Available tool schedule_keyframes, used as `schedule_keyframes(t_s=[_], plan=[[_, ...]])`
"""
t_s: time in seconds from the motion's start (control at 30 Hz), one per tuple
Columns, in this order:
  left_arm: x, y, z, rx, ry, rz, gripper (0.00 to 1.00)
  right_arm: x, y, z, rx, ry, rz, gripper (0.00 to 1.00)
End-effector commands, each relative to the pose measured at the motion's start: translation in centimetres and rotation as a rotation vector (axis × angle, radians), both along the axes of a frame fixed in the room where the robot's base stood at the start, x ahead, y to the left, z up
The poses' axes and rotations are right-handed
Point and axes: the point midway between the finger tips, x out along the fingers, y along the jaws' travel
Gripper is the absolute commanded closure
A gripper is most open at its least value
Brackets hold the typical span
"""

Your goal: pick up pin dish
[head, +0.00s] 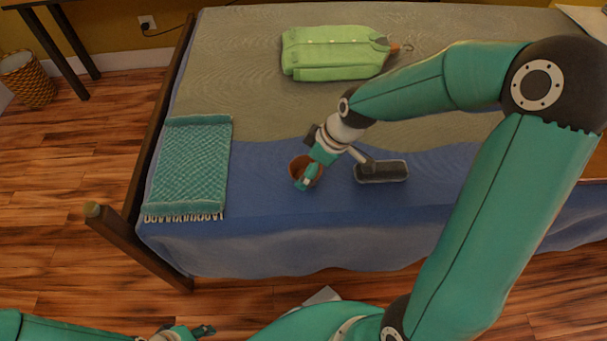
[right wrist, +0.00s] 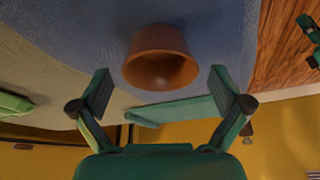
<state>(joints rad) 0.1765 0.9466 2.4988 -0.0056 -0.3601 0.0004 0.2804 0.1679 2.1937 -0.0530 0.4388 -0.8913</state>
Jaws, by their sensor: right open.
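The pin dish looks like a small brown round bowl (head: 295,165). It stands on the blue part of the bed cover, partly hidden by my right gripper (head: 306,179) in the head view. In the right wrist view the dish (right wrist: 160,55) shows its open mouth. It lies just ahead of and between the two spread fingers of my right gripper (right wrist: 158,82), with a gap on each side. The right gripper is open and empty. My left gripper (head: 192,332) is at the bottom edge, away from the bed. Its finger opening is unclear.
A teal fringed towel (head: 190,165) lies to the left and a green shirt (head: 330,52) behind. Blue cover around the dish is bare. A wooden bed rail (head: 150,150) edges the left.

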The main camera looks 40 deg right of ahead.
Motion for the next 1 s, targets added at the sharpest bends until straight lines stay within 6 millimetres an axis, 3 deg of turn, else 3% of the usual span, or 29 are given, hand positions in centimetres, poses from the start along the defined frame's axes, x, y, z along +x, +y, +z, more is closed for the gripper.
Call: schedule_keyframes(t_s=[0.03,0.2,0.47,0.8,0.83,1.0], plan=[[0.0,0.0,-0.7,0.000,0.000,0.000,0.60,0.3,0.2,-1.1,0.000,0.001,0.003,0.00],[0.0,0.0,-1.1,0.000,0.000,0.000,0.60,0.9,0.6,-2.5,0.000,0.000,0.000,0.00],[0.0,0.0,-1.1,0.000,0.000,0.000,0.60,1.0,0.6,-2.6,0.000,-0.001,-0.001,0.00],[0.0,0.0,-1.1,0.000,0.000,0.000,0.60,0.9,0.5,-2.6,0.000,0.000,-0.001,0.57],[0.0,0.0,-1.1,0.000,0.000,0.000,0.60,0.9,0.5,-2.6,0.000,0.000,-0.001,0.60],[0.0,0.0,-1.1,0.000,0.000,0.000,0.60,1.0,0.5,-2.5,-0.001,-0.002,-0.002,0.61]])
